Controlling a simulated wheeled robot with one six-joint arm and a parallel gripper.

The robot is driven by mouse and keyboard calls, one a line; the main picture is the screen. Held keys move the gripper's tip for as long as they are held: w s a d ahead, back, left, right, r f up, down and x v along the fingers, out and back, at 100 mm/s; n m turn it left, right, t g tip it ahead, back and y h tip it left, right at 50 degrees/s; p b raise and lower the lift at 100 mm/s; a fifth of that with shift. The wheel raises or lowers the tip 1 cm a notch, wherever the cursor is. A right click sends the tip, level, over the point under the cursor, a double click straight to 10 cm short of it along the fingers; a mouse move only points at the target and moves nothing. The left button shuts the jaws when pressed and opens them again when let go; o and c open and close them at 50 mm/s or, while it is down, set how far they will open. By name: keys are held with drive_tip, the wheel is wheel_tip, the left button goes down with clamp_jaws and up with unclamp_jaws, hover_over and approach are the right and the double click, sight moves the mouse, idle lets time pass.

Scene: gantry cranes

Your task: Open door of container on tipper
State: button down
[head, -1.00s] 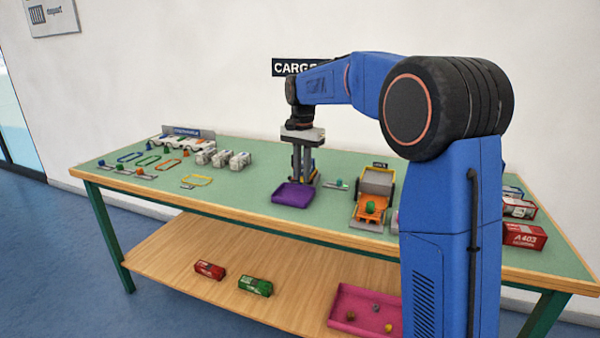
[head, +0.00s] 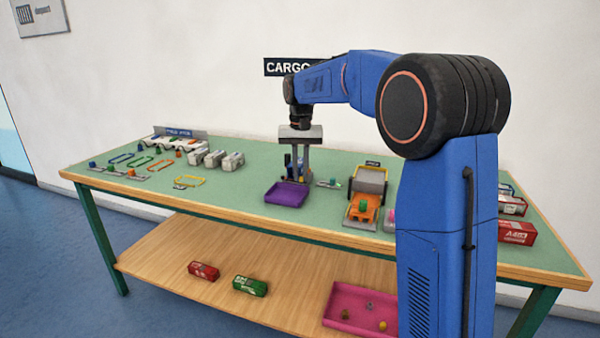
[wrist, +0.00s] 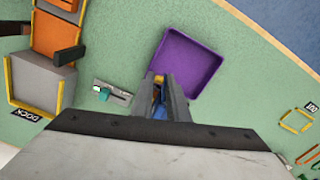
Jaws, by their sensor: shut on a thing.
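My gripper (head: 300,176) points straight down behind the purple tray (head: 285,194). A small blue container (head: 289,162) shows partly beside its fingers. In the wrist view my gripper (wrist: 164,84) has its fingers close together, with a blue and yellow part (wrist: 157,88) between them. It is shut on this part, but I cannot tell whether that is the door. The fingers and the grey wrist plate hide most of the container and the tipper under it. The purple tray lies just beyond the fingertips in the wrist view (wrist: 188,62).
A small lever panel (head: 328,183) with a green knob is right of the tray. An orange and grey truck (head: 364,205) stands further right. Red containers (head: 517,232) are at the right end. White blocks (head: 213,158) and coloured frames are at left, with free green tabletop between.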

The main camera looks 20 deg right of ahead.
drive_tip(key=c, duration=1.8)
unclamp_jaws()
drive_tip(key=shift+o, duration=0.2)
wheel_tip(320, 180, up, 18)
drive_tip(key=shift+f, duration=0.25)
drive_tip(key=s+d+f+n+t, duration=0.1)
drive_tip(key=s+f, duration=0.3)
drive_tip(key=s, duration=0.7)
drive_tip(key=s+d+f+n+t, duration=0.1)
drive_tip(key=s+d+f, duration=0.15)
drive_tip(key=s, duration=0.95)
drive_tip(key=s+f+n+t, duration=0.1)
drive_tip(key=s+f+t, duration=0.1)
drive_tip(key=s+f, duration=1.7)
drive_tip(key=shift+s+f+n+t, duration=0.3)
drive_tip(key=shift+s+f+t, duration=0.1)
